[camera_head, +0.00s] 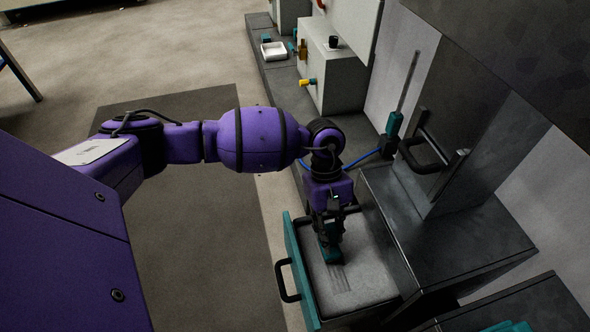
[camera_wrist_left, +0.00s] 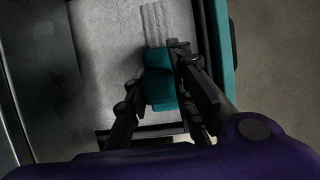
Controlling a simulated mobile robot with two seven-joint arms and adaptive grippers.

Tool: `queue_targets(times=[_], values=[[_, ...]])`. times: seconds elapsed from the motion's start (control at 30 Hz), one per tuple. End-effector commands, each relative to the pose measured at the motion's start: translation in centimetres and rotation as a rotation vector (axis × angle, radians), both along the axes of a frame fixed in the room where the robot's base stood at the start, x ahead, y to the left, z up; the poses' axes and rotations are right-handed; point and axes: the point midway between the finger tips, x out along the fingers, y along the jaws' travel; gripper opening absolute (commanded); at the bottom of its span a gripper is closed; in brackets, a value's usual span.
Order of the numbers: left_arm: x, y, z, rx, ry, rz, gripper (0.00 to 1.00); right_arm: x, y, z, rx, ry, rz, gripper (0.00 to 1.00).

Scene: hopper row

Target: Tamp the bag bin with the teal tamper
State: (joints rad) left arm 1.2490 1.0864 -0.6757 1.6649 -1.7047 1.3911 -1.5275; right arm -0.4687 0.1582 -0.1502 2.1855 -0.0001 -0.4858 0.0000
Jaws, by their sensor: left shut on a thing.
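My left gripper (camera_head: 329,227) reaches down over the open bag bin, a drawer with a teal front (camera_head: 299,272) and a black handle (camera_head: 287,281). It is shut on the teal tamper (camera_head: 331,254), which also shows between the fingers in the left wrist view (camera_wrist_left: 158,92). The tamper is down at the pale grey surface of the bag (camera_head: 355,284) in the bin. Ribbed marks show on the bag just beside the tamper. I cannot tell whether the tamper touches the bag. My right gripper is not in view.
A dark metal cabinet (camera_head: 440,240) stands right of the bin. A teal tool with a long grey rod (camera_head: 395,122) stands at the wall, with a blue cable. A white tray (camera_head: 273,51) and a yellow knob (camera_head: 304,83) are further back.

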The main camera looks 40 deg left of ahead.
Motion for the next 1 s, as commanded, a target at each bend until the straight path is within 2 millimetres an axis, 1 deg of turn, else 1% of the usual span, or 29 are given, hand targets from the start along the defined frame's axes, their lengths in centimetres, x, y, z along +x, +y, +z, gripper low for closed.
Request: queue_targets(times=[0.2,0.77,0.87,1.0], values=[[0.1,0.0,-0.7,-0.001,-0.001,-0.001,0.00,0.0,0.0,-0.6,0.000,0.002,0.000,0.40],[0.0,0.0,-0.7,0.001,-0.001,-0.001,0.00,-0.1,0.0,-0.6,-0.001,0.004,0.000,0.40],[0.0,0.0,-0.4,0.001,-0.001,-0.001,0.00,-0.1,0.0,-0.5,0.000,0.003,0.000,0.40],[0.1,0.0,0.7,0.001,-0.003,-0.001,0.00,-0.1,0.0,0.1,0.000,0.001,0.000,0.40]])
